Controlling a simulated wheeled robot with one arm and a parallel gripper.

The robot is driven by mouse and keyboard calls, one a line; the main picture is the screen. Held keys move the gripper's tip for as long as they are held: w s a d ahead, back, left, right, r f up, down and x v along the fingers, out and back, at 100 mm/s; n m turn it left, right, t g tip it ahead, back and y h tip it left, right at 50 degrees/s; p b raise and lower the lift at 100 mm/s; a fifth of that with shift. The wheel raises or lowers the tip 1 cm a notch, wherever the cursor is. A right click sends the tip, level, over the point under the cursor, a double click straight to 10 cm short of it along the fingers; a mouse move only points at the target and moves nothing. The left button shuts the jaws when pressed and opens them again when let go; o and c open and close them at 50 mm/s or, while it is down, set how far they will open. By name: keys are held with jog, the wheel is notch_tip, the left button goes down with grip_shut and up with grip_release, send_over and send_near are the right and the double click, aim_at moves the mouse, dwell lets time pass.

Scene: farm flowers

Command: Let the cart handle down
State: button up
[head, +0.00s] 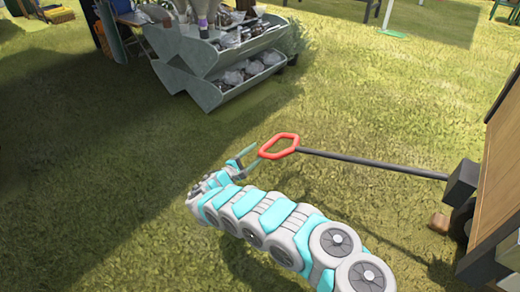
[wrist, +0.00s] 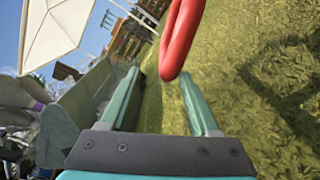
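The cart handle is a dark rod (head: 370,162) with a red loop grip (head: 279,146) at its end. In the head view it reaches left from the wooden cart (head: 505,165) at the right edge, raised above the grass. My gripper (head: 250,156) is just left of the red loop, fingers apart. In the wrist view, the red loop (wrist: 180,40) is ahead of my gripper (wrist: 160,92), near the right finger's tip. The space between the fingers is empty. I cannot tell whether a finger touches the loop.
A grey tiered planter (head: 215,60) with several wrapped items stands at the upper left. A small brown block (head: 439,221) is near the cart's dark front. Open grass lies at the left and around the handle. A white parasol (wrist: 60,30) shows in the wrist view.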

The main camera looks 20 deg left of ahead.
jog(key=shift+s+a, duration=0.1)
jog(key=shift+s, duration=0.15)
jog(key=v, duration=0.9)
jog(key=shift+b, duration=0.3)
dwell(0.6)
dwell(0.7)
